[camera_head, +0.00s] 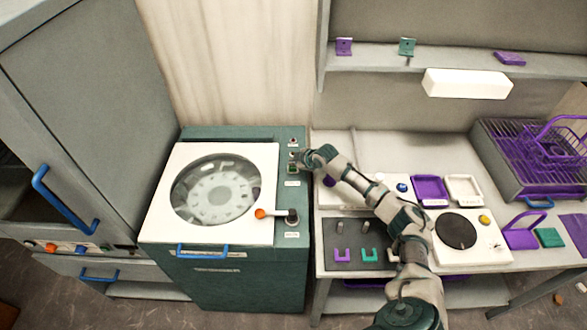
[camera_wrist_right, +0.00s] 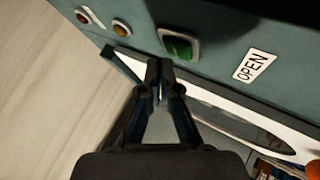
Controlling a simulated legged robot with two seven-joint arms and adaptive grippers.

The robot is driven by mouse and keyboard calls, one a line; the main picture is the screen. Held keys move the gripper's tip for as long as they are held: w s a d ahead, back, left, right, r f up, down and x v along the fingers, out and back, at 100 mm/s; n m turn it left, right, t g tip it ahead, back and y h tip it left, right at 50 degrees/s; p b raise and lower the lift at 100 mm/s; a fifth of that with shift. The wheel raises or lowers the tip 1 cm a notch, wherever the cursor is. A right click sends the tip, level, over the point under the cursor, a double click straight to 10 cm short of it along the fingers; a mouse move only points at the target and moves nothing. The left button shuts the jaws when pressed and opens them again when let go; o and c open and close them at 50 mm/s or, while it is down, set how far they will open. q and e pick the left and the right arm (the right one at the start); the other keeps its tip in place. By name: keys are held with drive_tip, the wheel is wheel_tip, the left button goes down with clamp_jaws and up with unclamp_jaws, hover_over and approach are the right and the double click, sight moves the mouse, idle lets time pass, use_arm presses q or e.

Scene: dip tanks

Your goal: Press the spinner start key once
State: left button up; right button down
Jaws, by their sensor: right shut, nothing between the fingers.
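The spinner (camera_head: 225,290) is a dark green machine with a white top and a round clear lid (camera_head: 214,190). On its right-hand panel sits a green square key (camera_head: 293,169), which also shows in the wrist view (camera_wrist_right: 178,46) with a light frame. It is the only green key I see there; a label reading OPEN (camera_wrist_right: 254,66) is beside it. My right gripper (camera_head: 302,158) is over this panel, with fingertips (camera_wrist_right: 160,68) together and empty, close to the green key. I cannot tell whether they touch it. My left gripper is not in view.
Red (camera_wrist_right: 83,16) and amber (camera_wrist_right: 121,27) round indicators sit beyond the key. A black knob (camera_head: 292,217) and an orange-ended lid handle (camera_head: 262,213) are nearer. The bench (camera_head: 330,262) to the right holds trays and a round plate (camera_head: 456,231). A cabinet (camera_head: 85,95) stands left.

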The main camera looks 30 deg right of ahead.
drive_tip(key=shift+a, duration=0.15)
drive_tip(key=shift+d, duration=0.25)
drive_tip(key=shift+a, duration=0.1)
idle(0.3)
drive_tip(key=shift+a+f, duration=0.2)
drive_tip(key=shift+a, duration=0.05)
drive_tip(key=shift+f, duration=0.2)
idle(0.3)
